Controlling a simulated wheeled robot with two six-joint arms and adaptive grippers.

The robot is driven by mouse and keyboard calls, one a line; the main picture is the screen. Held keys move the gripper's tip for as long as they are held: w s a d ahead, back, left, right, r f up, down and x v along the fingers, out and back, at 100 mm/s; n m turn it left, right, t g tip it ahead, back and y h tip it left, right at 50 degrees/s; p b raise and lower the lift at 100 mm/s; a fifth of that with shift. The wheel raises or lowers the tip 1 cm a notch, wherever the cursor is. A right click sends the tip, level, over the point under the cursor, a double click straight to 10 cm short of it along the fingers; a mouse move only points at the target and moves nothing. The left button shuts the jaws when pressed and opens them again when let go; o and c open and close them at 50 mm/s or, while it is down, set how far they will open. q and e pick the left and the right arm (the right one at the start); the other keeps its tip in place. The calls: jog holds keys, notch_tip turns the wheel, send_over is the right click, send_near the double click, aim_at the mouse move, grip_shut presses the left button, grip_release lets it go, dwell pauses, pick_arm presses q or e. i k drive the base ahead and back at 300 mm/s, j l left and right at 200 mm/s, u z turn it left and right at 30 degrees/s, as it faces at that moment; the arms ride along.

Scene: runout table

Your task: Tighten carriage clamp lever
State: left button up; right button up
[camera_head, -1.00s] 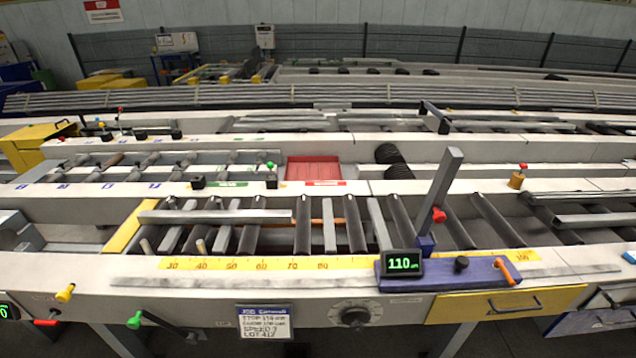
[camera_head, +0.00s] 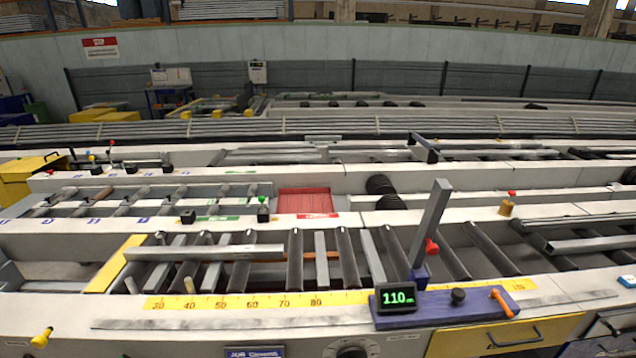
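The blue-purple carriage (camera_head: 445,305) sits on the front rail by the yellow scale (camera_head: 255,302). An orange lever (camera_head: 502,301), which looks like the clamp lever, is at its right end, tilted. A grey stop arm (camera_head: 431,225) with a red knob (camera_head: 431,247) rises from the carriage. Neither of my grippers is in view.
Rollers (camera_head: 295,262) lie behind the front rail, with a loose bar (camera_head: 205,252) across them at the left. A red tray (camera_head: 304,201) is set in the middle. A yellow drawer (camera_head: 503,338) is below the carriage. The rail right of the carriage looks mostly clear.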

aim_at(494, 295)
jog(key=z, duration=1.45)
